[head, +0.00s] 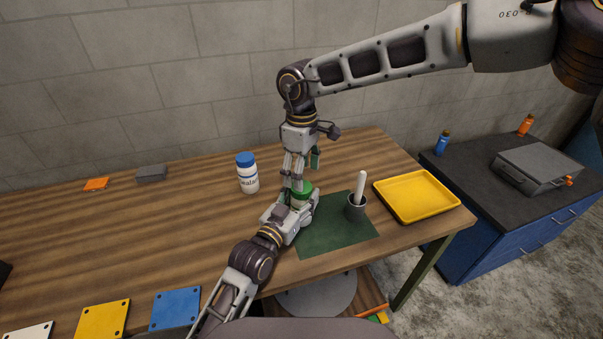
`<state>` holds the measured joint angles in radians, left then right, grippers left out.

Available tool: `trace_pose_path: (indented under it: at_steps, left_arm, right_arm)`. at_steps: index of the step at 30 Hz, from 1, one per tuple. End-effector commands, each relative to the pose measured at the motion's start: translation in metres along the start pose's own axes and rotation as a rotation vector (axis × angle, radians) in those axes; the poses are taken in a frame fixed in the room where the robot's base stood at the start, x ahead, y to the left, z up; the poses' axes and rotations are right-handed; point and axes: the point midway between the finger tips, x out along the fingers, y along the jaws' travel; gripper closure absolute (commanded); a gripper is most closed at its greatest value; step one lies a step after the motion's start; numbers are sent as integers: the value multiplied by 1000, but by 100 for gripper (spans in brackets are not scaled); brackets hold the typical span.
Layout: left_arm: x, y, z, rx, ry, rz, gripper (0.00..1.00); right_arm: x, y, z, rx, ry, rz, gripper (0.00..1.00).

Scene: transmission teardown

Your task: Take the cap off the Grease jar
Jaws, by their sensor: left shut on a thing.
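The Grease jar (302,190) appears as a green-topped container at the left edge of the green mat, mostly hidden between my two grippers. Its label does not show, and I cannot tell whether its green cap is seated. My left gripper (302,204) reaches in from the lower left and is shut on the jar. My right gripper (292,184) points down from above, with its fingertips at the green top. I cannot tell whether its fingers are closed on the cap.
A white bottle with a blue cap (247,174) stands left of the grippers. A dark cup with a white stick (356,208) stands on the green mat (335,236). A yellow tray (418,197) is at the right. Colored plates (175,309) lie at the front left.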

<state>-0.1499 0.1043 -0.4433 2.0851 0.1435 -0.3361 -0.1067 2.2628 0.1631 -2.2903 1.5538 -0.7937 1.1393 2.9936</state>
Motion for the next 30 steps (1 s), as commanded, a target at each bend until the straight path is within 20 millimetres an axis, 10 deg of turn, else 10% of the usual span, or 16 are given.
trace_pose_path:
  at_steps: [2, 3, 8, 30]
  left_arm:
    - [0, 0, 0, 0, 0, 0, 100]
    - [0, 0, 0, 0, 0, 0, 46]
    - [0, 0, 0, 0, 0, 0, 25]
    - [-16, 0, 1, 1, -1, 0, 23]
  right_arm:
    - [0, 0, 0, 0, 0, 0, 30]
    - [0, 0, 0, 0, 0, 0, 30]
    - [0, 0, 0, 0, 0, 0, 30]
    - [0, 0, 0, 0, 0, 0, 30]
